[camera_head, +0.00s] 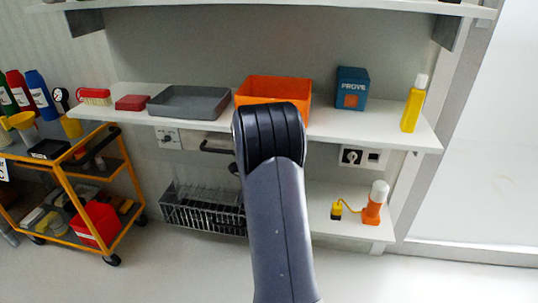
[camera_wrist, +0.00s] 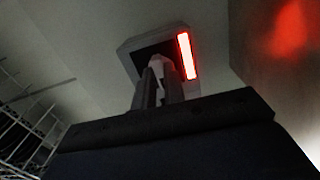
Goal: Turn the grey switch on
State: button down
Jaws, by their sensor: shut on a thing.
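In the wrist view, my gripper (camera_wrist: 158,85) reaches up to a grey square housing (camera_wrist: 128,47) with a dark recess. Its fingers are closed on a pale grey piece (camera_wrist: 158,62) in that recess, which looks like the switch lever. Most of the lever is hidden by the fingers, and I cannot tell its exact position. A bar light (camera_wrist: 187,56) on the housing's right side glows red. In the head view, my arm covers the middle of the scene and hides the housing and my gripper.
Above is a white shelf (camera_head: 420,138) with a grey tray (camera_head: 190,102), an orange bin (camera_head: 273,84), a blue box (camera_head: 352,88) and a yellow bottle (camera_head: 414,104). A wire rack (camera_head: 203,212) stands below. A yellow cart (camera_head: 134,190) is at left; floor in front is clear.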

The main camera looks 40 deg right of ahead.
jog(key=c, duration=1.5)
grip_release()
jog(key=p+v, duration=0.2)
jog(key=v, duration=0.8)
jog(key=shift+s+a, duration=0.25)
jog(key=shift+s, duration=0.1)
jog(key=b+x, duration=0.2)
jog(key=x, duration=0.8)
jog(key=shift+w+d, duration=0.25)
jog(key=shift+w, duration=0.1)
